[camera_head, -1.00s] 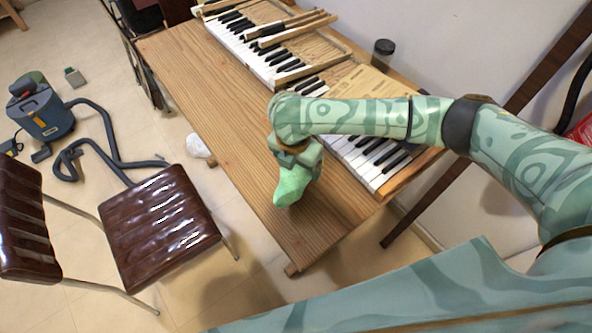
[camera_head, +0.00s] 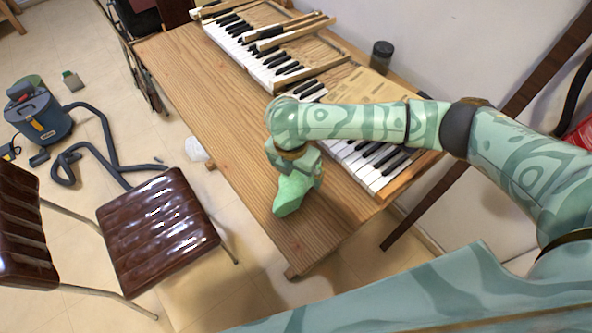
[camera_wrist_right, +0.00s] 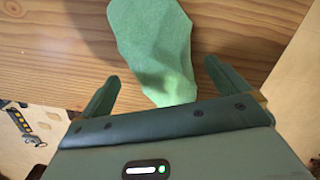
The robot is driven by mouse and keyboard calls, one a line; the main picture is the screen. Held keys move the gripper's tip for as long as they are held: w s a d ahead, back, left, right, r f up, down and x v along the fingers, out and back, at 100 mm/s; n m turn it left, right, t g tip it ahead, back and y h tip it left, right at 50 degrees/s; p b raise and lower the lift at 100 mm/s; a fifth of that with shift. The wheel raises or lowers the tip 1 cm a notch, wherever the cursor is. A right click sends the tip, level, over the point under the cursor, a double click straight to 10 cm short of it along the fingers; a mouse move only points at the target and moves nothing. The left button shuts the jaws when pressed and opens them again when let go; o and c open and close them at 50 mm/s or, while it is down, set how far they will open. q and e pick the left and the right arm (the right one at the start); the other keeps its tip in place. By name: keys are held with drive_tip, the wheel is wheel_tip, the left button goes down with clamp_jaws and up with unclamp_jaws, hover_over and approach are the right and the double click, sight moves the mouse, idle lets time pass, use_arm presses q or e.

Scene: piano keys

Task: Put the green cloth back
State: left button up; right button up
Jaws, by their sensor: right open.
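The green cloth (camera_head: 291,195) lies on the wooden table (camera_head: 217,115) near its front end. In the right wrist view the cloth (camera_wrist_right: 155,40) is a rumpled strip between and beyond the fingers, against the table's wood grain. Part of the cloth is hidden under the gripper. My left gripper is not in view.
Piano keys (camera_head: 368,167) run along the table's right side, partly behind my arm. Wooden parts (camera_head: 290,30) and a dark jar (camera_head: 381,56) are farther back. A brown chair (camera_head: 157,232) and a blue vacuum cleaner (camera_head: 37,120) stand on the floor. The table's left part is bare.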

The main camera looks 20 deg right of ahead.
sight(293, 176)
wheel_tip(293, 176, up, 10)
drive_tip(key=p, duration=0.4)
drive_tip(key=shift+s+a, duration=0.45)
